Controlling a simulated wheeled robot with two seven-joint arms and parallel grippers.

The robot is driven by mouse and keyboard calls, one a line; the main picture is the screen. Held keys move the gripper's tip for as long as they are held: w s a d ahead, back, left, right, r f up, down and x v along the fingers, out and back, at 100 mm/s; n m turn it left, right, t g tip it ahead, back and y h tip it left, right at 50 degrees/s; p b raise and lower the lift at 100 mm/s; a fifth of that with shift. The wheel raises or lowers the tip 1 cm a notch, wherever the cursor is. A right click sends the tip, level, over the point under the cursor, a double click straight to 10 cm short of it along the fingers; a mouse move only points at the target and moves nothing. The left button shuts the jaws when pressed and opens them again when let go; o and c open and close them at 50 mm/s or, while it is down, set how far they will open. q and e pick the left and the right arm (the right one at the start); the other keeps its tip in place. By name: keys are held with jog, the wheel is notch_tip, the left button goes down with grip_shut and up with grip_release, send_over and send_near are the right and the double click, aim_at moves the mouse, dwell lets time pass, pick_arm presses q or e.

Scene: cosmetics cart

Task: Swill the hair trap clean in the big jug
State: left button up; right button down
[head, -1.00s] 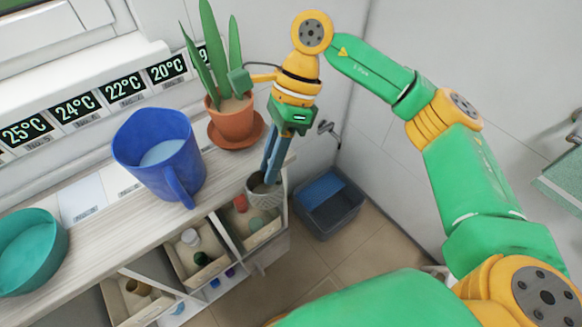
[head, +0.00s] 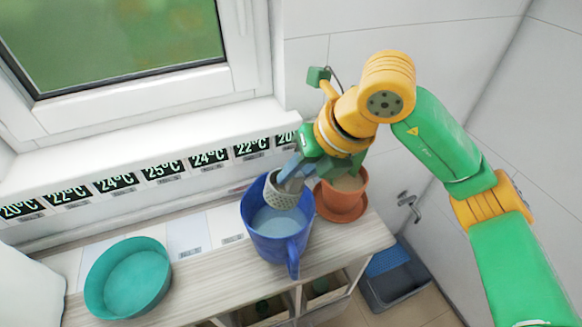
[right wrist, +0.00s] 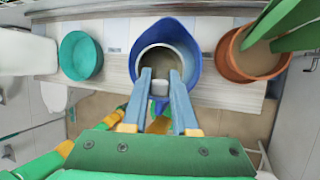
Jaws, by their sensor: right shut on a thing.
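The big blue jug (head: 262,245) stands upright on the wooden cart top, with pale water in it; it also shows in the right wrist view (right wrist: 193,62). The hair trap, a small grey perforated cup (head: 283,194), is at the jug's mouth, above the visible water. I cannot tell how far it is below the rim. In the right wrist view its round rim (right wrist: 141,59) lies within the jug's outline. My right gripper (head: 291,174) is shut on the trap's edge, its blue fingers reaching down from the upper right.
A teal bowl (head: 128,279) with pale contents stands left of the jug. A terracotta plant pot (head: 343,196) on a saucer stands close right of the jug, partly behind my right gripper. A grey-blue bin (head: 393,277) is on the floor. Temperature displays line the wall behind.

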jog(key=f+b, duration=0.1)
jog(key=f, duration=0.1)
jog(key=f+b, duration=0.1)
jog(key=f, duration=0.1)
jog(key=w+a+f+b, duration=0.1)
jog(key=f+b, duration=1.2)
jog(key=shift+s, duration=0.25)
jog(key=shift+f, duration=0.2)
jog(key=shift+s+d+r, duration=0.1)
jog(key=shift+s+d, duration=0.05)
jog(key=shift+s, duration=0.25)
jog(key=shift+b, duration=0.3)
jog(key=shift+s+d+f, duration=0.1)
jog(key=shift+s+f, duration=0.05)
jog(key=shift+f, duration=0.05)
jog(key=shift+s+d, duration=0.1)
jog(key=shift+s, duration=0.15)
jog(key=shift+w+r, duration=0.15)
jog(key=shift+w, duration=0.1)
